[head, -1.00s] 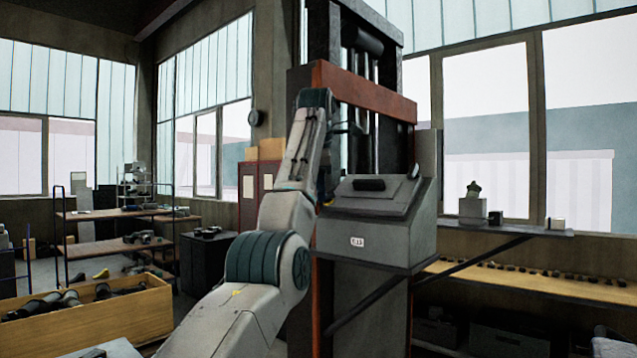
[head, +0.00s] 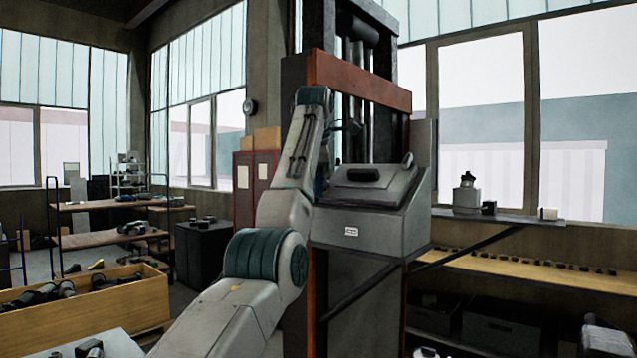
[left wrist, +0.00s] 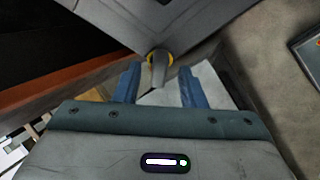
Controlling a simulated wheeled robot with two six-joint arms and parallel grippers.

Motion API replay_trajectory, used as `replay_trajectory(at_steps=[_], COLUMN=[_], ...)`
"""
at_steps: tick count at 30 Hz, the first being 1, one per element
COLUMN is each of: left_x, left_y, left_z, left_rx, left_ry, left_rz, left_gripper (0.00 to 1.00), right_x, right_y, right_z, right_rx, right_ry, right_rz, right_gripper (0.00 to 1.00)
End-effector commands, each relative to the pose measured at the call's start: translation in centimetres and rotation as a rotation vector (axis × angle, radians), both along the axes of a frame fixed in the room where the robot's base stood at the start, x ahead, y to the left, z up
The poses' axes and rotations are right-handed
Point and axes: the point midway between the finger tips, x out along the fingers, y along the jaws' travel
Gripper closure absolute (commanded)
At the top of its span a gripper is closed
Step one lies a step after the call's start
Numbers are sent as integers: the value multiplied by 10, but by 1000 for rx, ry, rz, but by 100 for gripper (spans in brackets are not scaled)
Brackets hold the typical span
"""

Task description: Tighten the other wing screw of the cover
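The grey cover (head: 368,179) with a black handle sits on the sloped top of the grey box on the press; its corner also shows in the left wrist view (left wrist: 205,18). A grey wing screw (left wrist: 158,68) with a yellow ring stands at that corner. Another small fitting (head: 408,160) shows at the cover's right edge. My left gripper (left wrist: 159,74) is open, its two blue fingers on either side of the wing screw with gaps visible. In the head view my arm hides the gripper's fingers and this screw. My right gripper is not in view.
The press frame (head: 355,78) with its red beam rises behind the box. A wall shelf (head: 480,214) with small items lies to the right. A wooden crate (head: 120,309) of parts and shelving stand at the left.

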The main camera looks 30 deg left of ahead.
Motion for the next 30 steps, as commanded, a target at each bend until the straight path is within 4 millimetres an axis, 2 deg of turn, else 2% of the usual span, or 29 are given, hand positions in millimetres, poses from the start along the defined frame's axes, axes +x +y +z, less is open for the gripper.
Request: replay_trajectory(at_steps=[3, 4, 9, 16, 23, 30], left_x=[0, 0, 0, 0, 0, 1], left_y=[0, 0, 0, 0, 0, 0], left_z=[0, 0, -1, -4, -7, -3], left_rx=[-1, -1, 0, 24, 184, 238], left_ry=[1, 1, 1, -1, -17, -18], left_rz=[0, 0, 0, -32, -248, -324], left_gripper=[63, 67, 100, 100, 100, 100], right_x=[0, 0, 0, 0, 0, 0], right_y=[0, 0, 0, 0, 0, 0], right_z=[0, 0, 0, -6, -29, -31], right_rx=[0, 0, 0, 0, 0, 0], right_ry=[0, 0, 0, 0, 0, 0], right_rz=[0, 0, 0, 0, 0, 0], right_gripper=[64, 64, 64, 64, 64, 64])
